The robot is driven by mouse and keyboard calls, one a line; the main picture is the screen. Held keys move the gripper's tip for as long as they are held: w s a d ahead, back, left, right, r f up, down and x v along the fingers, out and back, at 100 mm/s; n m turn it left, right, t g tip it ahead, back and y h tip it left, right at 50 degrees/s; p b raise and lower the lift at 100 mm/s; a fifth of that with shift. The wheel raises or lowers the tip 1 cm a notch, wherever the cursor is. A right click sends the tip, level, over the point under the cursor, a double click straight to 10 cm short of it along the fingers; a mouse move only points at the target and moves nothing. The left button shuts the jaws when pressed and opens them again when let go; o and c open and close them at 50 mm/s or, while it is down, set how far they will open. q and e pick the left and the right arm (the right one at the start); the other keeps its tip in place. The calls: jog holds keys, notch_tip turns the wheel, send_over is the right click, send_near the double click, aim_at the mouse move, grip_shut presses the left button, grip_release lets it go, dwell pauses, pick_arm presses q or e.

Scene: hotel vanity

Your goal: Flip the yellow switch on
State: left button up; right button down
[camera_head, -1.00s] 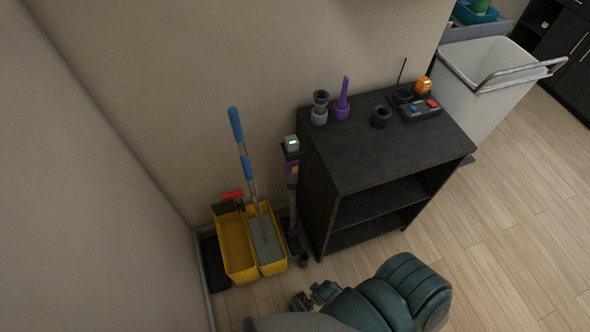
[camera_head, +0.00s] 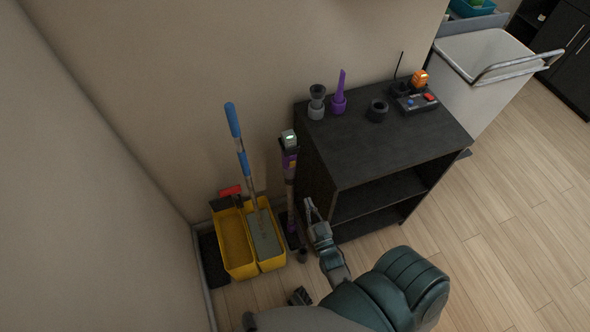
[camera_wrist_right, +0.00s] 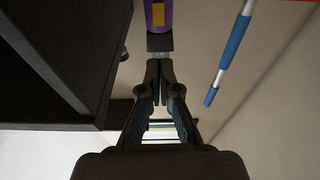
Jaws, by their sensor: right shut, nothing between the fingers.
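A purple and grey stick vacuum (camera_head: 290,163) stands upright against the wall, left of the black cabinet. Its purple body (camera_wrist_right: 153,8) also shows at the top of the right wrist view, with a yellow switch (camera_wrist_right: 158,14) on it. In the head view the switch is too small to make out clearly. My right gripper (camera_head: 308,203) is shut and empty, in front of the cabinet's left side and to the right of the vacuum's lower tube. In the wrist view its fingertips (camera_wrist_right: 159,66) point toward the vacuum, just below the purple body. My left gripper is not in view.
The black cabinet (camera_head: 385,145) bears vacuum attachments and a small control box (camera_head: 417,102). A yellow mop bucket (camera_head: 236,243) with a blue-handled mop (camera_head: 233,122) stands left of the vacuum. A white cart (camera_head: 480,60) is behind the cabinet. Floor at right is clear.

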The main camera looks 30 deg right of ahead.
aim_at(292, 161)
jog(key=x, duration=1.3)
jog(key=shift+d, duration=0.1)
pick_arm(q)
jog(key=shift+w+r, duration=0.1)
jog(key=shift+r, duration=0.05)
pick_arm(e)
jog(key=shift+w+d+r, duration=0.1)
jog(key=shift+w, duration=0.35)
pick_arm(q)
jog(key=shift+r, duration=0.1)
pick_arm(e)
jog(key=shift+r, duration=0.1)
jog(key=w+r+g+p, duration=0.1)
jog(key=p, duration=0.3)
jog(key=shift+w+d+p, duration=0.15)
jog(key=shift+p, duration=0.25)
jog(key=shift+f, duration=0.2)
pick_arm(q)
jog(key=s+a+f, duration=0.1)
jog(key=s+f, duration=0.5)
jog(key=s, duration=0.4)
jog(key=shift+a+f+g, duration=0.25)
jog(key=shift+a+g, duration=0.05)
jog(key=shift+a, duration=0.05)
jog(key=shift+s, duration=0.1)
